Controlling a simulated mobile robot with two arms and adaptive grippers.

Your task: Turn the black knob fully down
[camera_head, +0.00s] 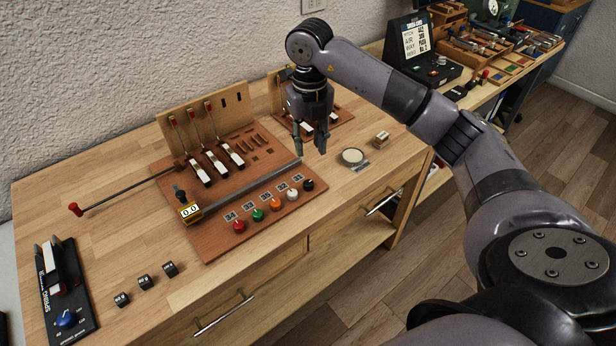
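The black knob (308,185) is the rightmost in a row of coloured knobs along the front edge of a brown wooden board (215,243) on the workbench. A small label lies just behind it. My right gripper (310,150) hangs fingers down, behind and above the black knob in the picture, and apart from it. Its fingers are spread with nothing visible between them. The turn position of the black knob is too small to read. My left gripper is not in view.
Red (239,226), green (258,215), orange (276,204) and white (292,194) knobs stand left of the black one. Behind them are white keys and upright levers. A round pale disc (352,156) lies to the right. The bench front edge is close to the knobs.

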